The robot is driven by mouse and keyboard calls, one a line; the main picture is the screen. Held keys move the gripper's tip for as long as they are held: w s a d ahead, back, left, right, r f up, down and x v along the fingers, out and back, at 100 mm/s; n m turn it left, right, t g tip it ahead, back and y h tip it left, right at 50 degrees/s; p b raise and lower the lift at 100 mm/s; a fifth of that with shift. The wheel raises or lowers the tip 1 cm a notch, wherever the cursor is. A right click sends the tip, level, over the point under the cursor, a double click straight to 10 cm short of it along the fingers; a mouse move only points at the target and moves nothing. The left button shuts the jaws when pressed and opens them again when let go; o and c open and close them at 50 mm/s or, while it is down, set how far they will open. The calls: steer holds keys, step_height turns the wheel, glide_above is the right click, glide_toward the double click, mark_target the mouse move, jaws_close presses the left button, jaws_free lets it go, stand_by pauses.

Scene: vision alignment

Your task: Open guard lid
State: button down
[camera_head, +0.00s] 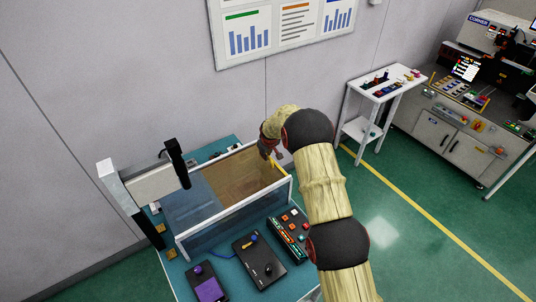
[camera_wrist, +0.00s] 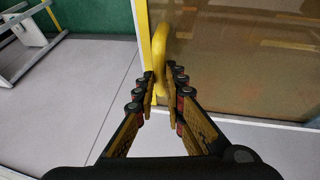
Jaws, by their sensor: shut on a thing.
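The guard box (camera_head: 180,246) stands on a teal workbench, with a see-through, brownish lid panel (camera_head: 238,176) on its right part. The same tinted panel fills the upper right of the wrist view (camera_wrist: 240,55), edged by a yellow strip. A curved yellow handle (camera_wrist: 159,48) rises at that edge. My gripper (camera_wrist: 163,82) is shut on the handle, with one finger on each side of it. In the head view my gripper (camera_head: 268,152) is at the far right corner of the box, partly hidden by my arm.
A black camera-like device (camera_head: 176,163) on a bracket stands over the box's left part. A purple-topped device (camera_head: 210,289), a joystick box (camera_head: 260,262) and a button panel (camera_head: 289,235) lie in front. A white side table (camera_head: 362,133) stands to the right, with free floor between.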

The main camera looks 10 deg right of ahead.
steer(key=s+a+b, duration=0.3)
steer(key=a+b, duration=0.1)
steer(key=a, duration=0.4)
steer(key=s+a+b, duration=0.3)
steer(key=a+b, duration=0.1)
steer(key=a, duration=0.4)
steer(key=s+a+b, duration=0.4)
steer(key=a, duration=0.4)
steer(key=shift+b, duration=0.3)
steer(key=c, duration=1.8)
jaws_free()
steer(key=shift+c, duration=0.2)
steer(key=v, duration=1.2)
